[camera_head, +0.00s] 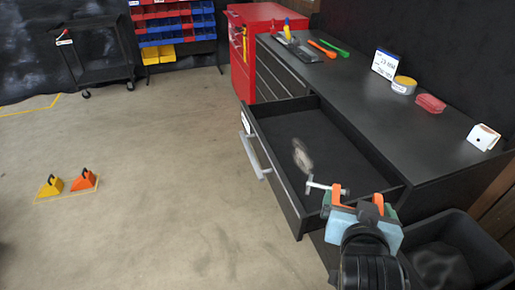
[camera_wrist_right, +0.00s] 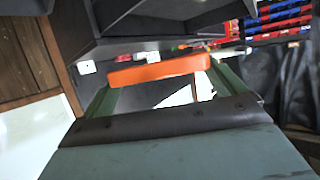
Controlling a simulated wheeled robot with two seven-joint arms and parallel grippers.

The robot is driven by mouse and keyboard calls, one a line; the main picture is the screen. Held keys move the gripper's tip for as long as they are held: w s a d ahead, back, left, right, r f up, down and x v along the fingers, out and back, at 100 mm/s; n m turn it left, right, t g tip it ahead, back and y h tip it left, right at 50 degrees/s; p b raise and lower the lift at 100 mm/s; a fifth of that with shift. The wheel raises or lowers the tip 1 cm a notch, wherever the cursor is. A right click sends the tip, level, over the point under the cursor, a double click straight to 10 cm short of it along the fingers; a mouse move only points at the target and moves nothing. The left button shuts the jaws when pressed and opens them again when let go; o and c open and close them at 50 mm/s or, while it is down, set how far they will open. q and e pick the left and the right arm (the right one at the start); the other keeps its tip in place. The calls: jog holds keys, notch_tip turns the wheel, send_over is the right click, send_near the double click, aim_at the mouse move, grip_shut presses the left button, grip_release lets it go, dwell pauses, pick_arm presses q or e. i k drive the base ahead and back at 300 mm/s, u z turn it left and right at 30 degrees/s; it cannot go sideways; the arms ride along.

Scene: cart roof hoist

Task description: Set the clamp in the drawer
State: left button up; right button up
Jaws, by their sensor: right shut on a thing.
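The clamp (camera_head: 326,187), with a grey bar and orange parts, is held by my right gripper (camera_head: 358,203) above the near right end of the open drawer (camera_head: 318,128). In the right wrist view, the clamp's orange bar (camera_wrist_right: 160,70) lies across between the green fingers of my right gripper (camera_wrist_right: 165,88). The drawer is dark, pulled out from the black cabinet, with a silver handle on its front. A blurry beige patch shows on the drawer floor; I cannot tell whether it is a mark or a thing. My left gripper is not in view.
The counter (camera_head: 400,120) holds a sign (camera_head: 385,64), a tape roll (camera_head: 403,85), a red block (camera_head: 431,103) and a white box (camera_head: 483,137). A black bin (camera_head: 480,245) stands at lower right.

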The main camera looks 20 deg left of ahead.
aim_at(300, 156)
jog(key=u, duration=0.55)
jog(key=i, duration=1)
